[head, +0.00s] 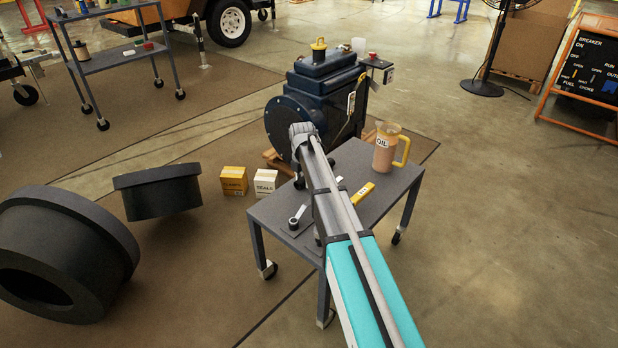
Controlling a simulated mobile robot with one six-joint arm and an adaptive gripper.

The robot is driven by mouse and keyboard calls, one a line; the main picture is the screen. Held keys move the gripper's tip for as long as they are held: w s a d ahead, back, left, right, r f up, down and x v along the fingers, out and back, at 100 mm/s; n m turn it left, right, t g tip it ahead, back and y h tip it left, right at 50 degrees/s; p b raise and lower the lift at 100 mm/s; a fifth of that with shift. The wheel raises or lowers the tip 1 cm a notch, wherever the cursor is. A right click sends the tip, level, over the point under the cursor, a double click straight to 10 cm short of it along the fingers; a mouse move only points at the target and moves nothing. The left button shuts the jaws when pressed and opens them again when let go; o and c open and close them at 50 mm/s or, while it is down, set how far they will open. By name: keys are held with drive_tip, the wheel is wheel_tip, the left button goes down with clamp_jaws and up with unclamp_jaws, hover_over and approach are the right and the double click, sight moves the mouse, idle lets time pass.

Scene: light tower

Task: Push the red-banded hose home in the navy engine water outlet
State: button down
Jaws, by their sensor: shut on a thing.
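The navy engine (325,95) stands on a wooden skid just beyond the small grey table. A round bolted flange faces left and a yellow cap sits on top. My arm reaches up from the bottom of the head view, over the table, and its grey wrist end (302,132) is in front of the engine's flange side. The jaws cannot be made out; the arm and wrist cover that area. I cannot make out the red-banded hose or the water outlet.
Two small boxes and big black rings (158,190) lie at left. Open floor spreads to the right.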

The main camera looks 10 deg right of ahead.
drive_tip(key=shift+r, duration=0.1)
drive_tip(key=shift+r+p, duration=0.95)
drive_tip(key=shift+p, duration=0.1)
drive_tip(key=shift+s+a+r+p, duration=0.1)
drive_tip(key=shift+s+r+p, duration=1.7)
drive_tip(key=shift+s, duration=0.55)
drive_tip(key=shift+s+r+p, duration=1.8)
drive_tip(key=shift+s+r, duration=0.05)
drive_tip(key=shift+s, duration=0.45)
drive_tip(key=shift+s+a+r+p, duration=0.1)
drive_tip(key=shift+s+r+p, duration=1.7)
drive_tip(key=shift+s, duration=0.55)
drive_tip(key=shift+d, duration=0.15)
